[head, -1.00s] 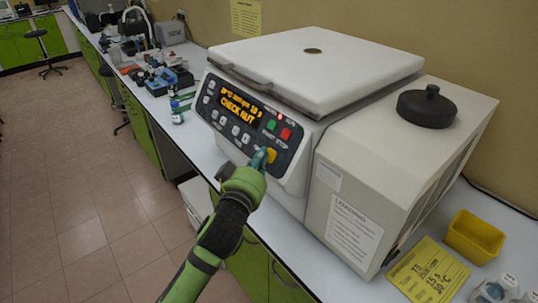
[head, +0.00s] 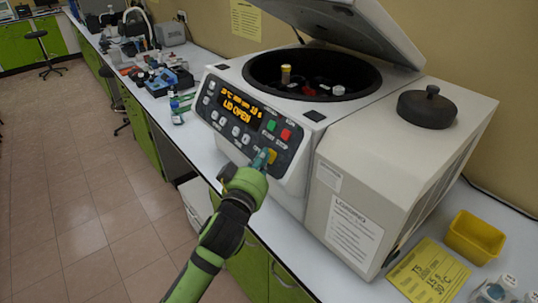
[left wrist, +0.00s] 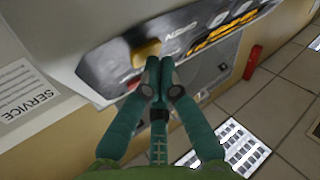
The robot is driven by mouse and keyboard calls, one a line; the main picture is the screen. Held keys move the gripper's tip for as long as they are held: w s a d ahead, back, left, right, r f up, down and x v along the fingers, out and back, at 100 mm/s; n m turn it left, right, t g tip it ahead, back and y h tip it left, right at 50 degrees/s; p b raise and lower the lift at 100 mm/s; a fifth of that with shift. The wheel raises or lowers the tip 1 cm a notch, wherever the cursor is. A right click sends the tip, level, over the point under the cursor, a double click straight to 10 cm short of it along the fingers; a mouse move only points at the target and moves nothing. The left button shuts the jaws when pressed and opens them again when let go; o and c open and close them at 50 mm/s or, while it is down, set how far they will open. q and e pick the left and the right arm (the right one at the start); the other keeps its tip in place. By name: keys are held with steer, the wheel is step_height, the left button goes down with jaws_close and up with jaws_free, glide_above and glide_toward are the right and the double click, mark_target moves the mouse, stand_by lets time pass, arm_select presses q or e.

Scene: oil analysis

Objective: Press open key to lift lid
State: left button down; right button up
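The centrifuge (head: 360,160) stands on the bench, and its white lid (head: 365,30) is raised at the back. The open bowl (head: 262,82) shows a dark rotor with a few tubes in it. The display (head: 236,112) reads "LID OPEN" in orange. The yellow open key (head: 271,156) is at the panel's lower right; it also shows in the left wrist view (left wrist: 147,50). My left gripper (head: 262,160) is at the panel beside this key. Its fingers are together and empty in the left wrist view (left wrist: 160,75). I cannot tell whether they touch the key.
A black round lid with a knob (head: 427,107) sits on the centrifuge's right housing. A yellow bin (head: 473,238) and a yellow sheet (head: 428,274) lie at the right. Bottles and a blue rack (head: 165,80) stand on the bench at left.

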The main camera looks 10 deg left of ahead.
arm_select(q)
steer(key=shift+s+a+r+p, duration=0.3)
steer(key=shift+s+a+p, duration=0.05)
steer(key=shift+s+p, duration=0.1)
steer(key=s+a+r+p, duration=0.2)
steer(key=s+p, duration=0.1)
steer(key=shift+s+a+r+p, duration=0.15)
steer(key=shift+a+r+p, duration=0.15)
steer(key=shift+r, duration=0.1)
stand_by(0.7)
